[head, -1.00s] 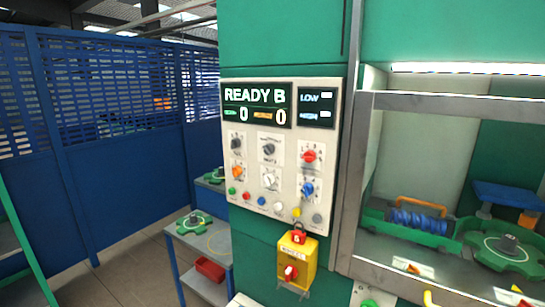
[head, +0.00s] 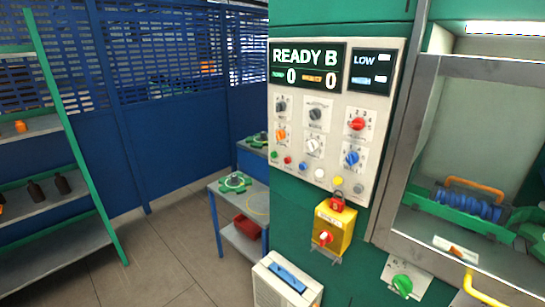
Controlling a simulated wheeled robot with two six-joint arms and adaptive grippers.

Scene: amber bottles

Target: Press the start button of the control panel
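The control panel (head: 330,125) is a pale plate on the green machine front, right of the picture's middle. Its display (head: 307,67) reads "READY B" with two zeros below. Several knobs sit in rows under it. Along the bottom is a row of small round buttons, with a green button (head: 274,154) at the left end, then a red button (head: 287,160), a blue one, a white one and a yellow one. The button labels are too small to read, so I cannot tell which one is start. Neither of my grippers is in view.
A yellow lockout box (head: 333,229) with a red switch hangs below the panel. A white case (head: 287,280) stands below it. A metal-framed machine opening (head: 470,150) is at the right. A small table (head: 238,206) and a shelf with bottles (head: 50,195) stand left. Floor between is clear.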

